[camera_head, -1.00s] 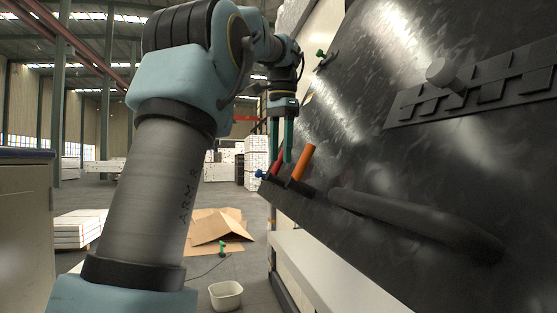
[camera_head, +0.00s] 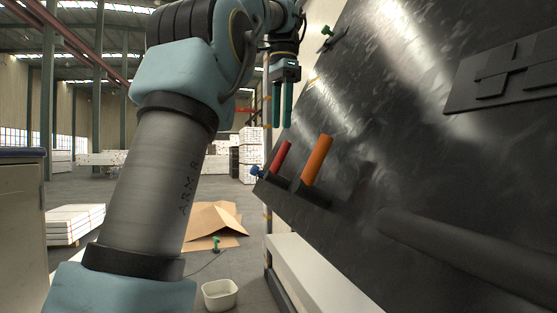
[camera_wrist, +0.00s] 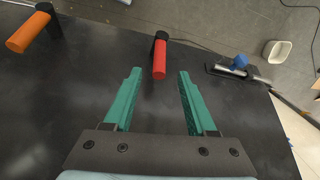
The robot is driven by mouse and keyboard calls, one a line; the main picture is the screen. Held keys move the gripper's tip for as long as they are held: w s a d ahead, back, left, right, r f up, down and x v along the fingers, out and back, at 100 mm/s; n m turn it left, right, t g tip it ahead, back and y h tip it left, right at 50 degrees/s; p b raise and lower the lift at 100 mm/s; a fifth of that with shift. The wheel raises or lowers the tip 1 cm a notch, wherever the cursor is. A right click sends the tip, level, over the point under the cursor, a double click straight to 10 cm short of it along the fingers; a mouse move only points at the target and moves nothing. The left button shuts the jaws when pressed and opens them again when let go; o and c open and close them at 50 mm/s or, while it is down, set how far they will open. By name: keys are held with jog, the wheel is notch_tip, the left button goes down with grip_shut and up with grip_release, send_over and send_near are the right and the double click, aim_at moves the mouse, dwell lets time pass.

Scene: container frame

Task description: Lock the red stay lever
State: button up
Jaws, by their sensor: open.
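The red stay lever (camera_head: 281,156) stands tilted on the lower ledge of the dark panel, just left of an orange lever (camera_head: 317,160). In the wrist view the red lever (camera_wrist: 160,59) points from its black pivot toward the gap between my fingers. My gripper (camera_head: 282,122) has green fingers and is above the levers in the head view. In the wrist view my gripper (camera_wrist: 154,76) is open and empty, its fingertips on either side of the red lever's free end. I cannot tell the remaining distance. Nothing hides the red handle.
The orange lever (camera_wrist: 27,33) is at upper left in the wrist view. A blue-knobbed metal latch (camera_wrist: 238,68) sits to the right of the red lever. A dark bar (camera_head: 470,255) runs along the panel. A white bin (camera_head: 220,294) stands on the floor.

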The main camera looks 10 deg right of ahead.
aim_at(280, 158)
jog(key=f, duration=0.9)
jog(key=shift+w+a+f+b, duration=0.15)
jog(key=shift+w+f+b, duration=0.25)
grip_shut()
dwell(1.0)
